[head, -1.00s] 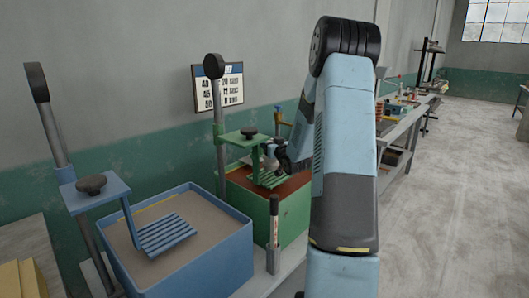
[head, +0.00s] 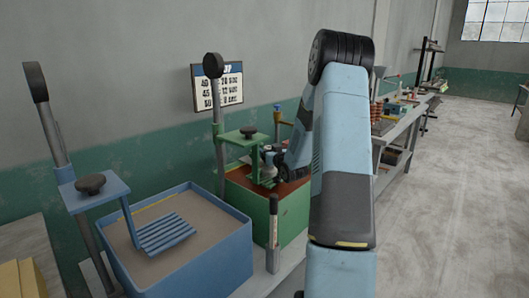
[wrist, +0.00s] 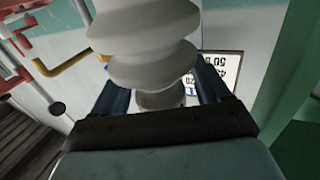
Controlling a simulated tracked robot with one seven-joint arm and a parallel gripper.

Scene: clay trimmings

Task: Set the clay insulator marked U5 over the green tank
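The green tank (head: 293,222) stands mid-left, behind the blue tank, with a reddish-brown surface inside. A green slatted rack on a bracket (head: 240,135) hangs over it. My gripper (head: 268,156) is above the tank beside this bracket, partly hidden by my arm. In the wrist view a cream ribbed clay insulator (wrist: 145,45) sits between my two blue fingers, which appear closed on its narrow lower part. The mark U5 is not visible on it.
A blue tank (head: 232,268) with a slatted rack (head: 165,235) stands in front. A dark-capped post (head: 273,235) rises by the green tank's near corner. A sign (head: 228,85) hangs on the wall. A bench (head: 400,130) with several items runs back right. The floor at right is clear.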

